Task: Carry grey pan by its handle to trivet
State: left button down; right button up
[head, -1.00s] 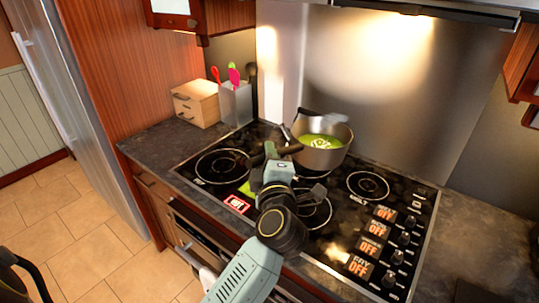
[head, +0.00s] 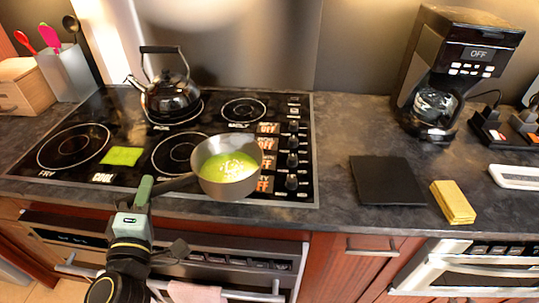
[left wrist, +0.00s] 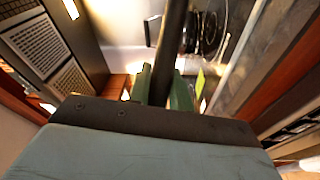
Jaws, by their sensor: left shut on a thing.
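The grey pan (head: 229,168), with green food inside, is held above the right front part of the stove, in front of the knobs. Its dark handle (head: 174,184) points left. My left gripper (head: 143,192) is shut on the handle's end. In the left wrist view the handle (left wrist: 172,45) runs up from between the green fingers (left wrist: 165,88); the pan's bowl is not clear there. A flat black square, the trivet (head: 388,181), lies bare on the counter right of the stove. My right gripper is not in view.
A black kettle (head: 172,98) stands on a back burner. A yellow sponge (head: 453,202) lies right of the trivet, and a coffee maker (head: 450,75) stands behind it. Counter between stove and trivet is clear. A green square (head: 121,156) lies on the stove.

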aim_at(372, 197)
jog(key=u, duration=1.6)
jog(key=k, duration=1.15)
jog(key=z, duration=1.95)
jog(key=i, duration=0.5)
jog(key=u, duration=0.05)
